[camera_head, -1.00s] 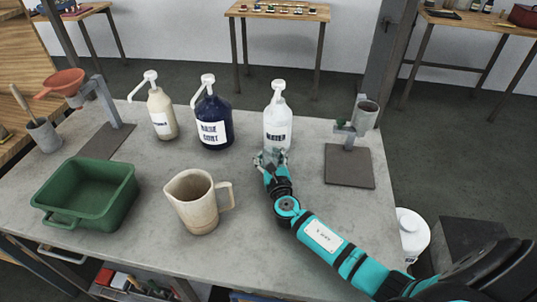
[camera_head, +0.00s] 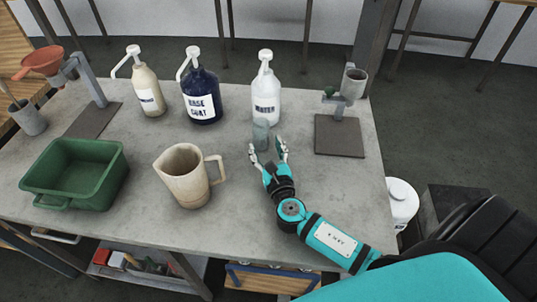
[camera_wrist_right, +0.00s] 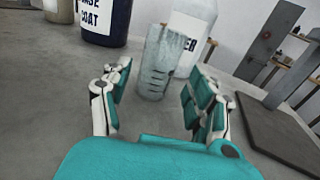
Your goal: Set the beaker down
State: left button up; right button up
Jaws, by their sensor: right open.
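A small clear, greyish beaker (camera_head: 261,134) stands upright on the grey table, just in front of the white WATER pump bottle (camera_head: 266,90). In the right wrist view the beaker (camera_wrist_right: 160,62) shows graduation marks and stands beyond the fingertips. My right gripper (camera_head: 268,148) is open, its fingers spread to either side just short of the beaker, with nothing between them. In the wrist view the open fingers (camera_wrist_right: 160,95) frame the beaker's lower part. My left gripper is not in view.
A dark BASE COAT bottle (camera_head: 201,95) and a beige pump bottle (camera_head: 148,92) stand left of the water bottle. A beige jug (camera_head: 185,180), a green bin (camera_head: 75,175) and a stand with a grey cup (camera_head: 340,130) are also on the table (camera_head: 240,225).

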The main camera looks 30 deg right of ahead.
jog(key=shift+v, duration=1.25)
dwell(0.3)
